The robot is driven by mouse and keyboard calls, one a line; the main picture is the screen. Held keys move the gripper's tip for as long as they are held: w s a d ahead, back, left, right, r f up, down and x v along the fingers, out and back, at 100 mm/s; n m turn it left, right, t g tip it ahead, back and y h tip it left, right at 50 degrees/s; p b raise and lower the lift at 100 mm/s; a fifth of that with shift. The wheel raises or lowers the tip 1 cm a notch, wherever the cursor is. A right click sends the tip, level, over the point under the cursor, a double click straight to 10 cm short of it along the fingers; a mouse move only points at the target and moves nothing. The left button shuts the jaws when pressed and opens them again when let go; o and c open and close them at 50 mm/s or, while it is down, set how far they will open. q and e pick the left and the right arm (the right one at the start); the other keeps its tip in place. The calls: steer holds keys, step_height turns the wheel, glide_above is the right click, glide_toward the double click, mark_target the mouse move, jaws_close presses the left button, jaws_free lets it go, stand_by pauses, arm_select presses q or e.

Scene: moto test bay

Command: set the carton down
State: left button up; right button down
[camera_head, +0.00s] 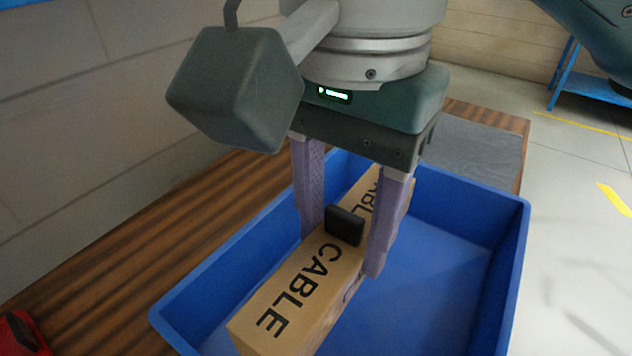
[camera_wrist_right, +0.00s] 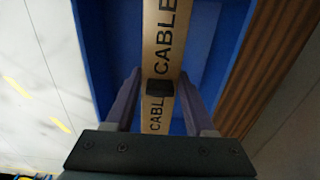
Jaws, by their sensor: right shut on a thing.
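The carton (camera_head: 285,305) is a long brown box marked "CABLE" in black, with a small black block (camera_head: 344,225) on its top face. It lies lengthwise within the blue crate (camera_head: 515,235), and also shows in the right wrist view (camera_wrist_right: 165,18). My right gripper (camera_head: 343,250) comes from above and is shut on the carton, one lilac finger along each long side, with the black block between them. The left finger's tip is hidden behind the carton. I cannot tell whether the carton's underside touches the crate floor. My left gripper is out of view.
The crate stands on a brown striped wooden table (camera_head: 120,265). The crate floor right of the carton is clear. A grey mat (camera_head: 475,145) lies behind the crate. A red object (camera_head: 22,335) is at the lower left. A wall runs along the left; a blue stand (camera_head: 590,88) is farther back.

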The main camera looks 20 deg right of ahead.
step_height(320, 180, down, 14)
steer(key=b, duration=0.3)
steer(key=shift+f, duration=0.15)
step_height(320, 180, down, 4)
steer(key=shift+f+b, duration=0.1)
steer(key=shift+b, duration=0.8)
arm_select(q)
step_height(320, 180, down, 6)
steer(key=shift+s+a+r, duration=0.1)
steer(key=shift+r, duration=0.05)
arm_select(e)
steer(key=shift+f, duration=0.1)
steer(key=shift+f, duration=0.15)
steer(key=shift+c, duration=1.3)
jaws_free()
arm_select(q)
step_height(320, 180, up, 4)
steer(key=p, duration=0.3)
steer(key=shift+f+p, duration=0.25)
steer(key=shift+p, duration=0.05)
arm_select(e)
step_height(320, 180, up, 12)
steer(key=shift+r, duration=0.2)
